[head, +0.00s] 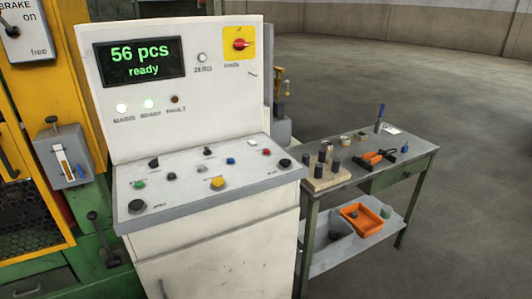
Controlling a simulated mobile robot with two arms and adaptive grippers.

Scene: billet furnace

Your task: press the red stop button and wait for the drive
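The control console (180,100) stands in the middle of the head view, with a sloped desk of buttons and knobs. A small red button (266,152) sits near the desk's right back corner, next to a white one (252,143). I cannot read its label. The display (140,62) reads "56 pcs ready". Of the lamps below, the two left ones (148,104) glow and the fault lamp (175,99) is dark. A red rotary main switch (239,44) is on a yellow plate. Neither gripper is in view.
A green-framed bench (425,158) with tools, dark cylinders on a wooden block and an orange tray (350,222) below stands right of the console. Yellow and green machinery with a lever (93,216) stands left. The floor at the right is clear.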

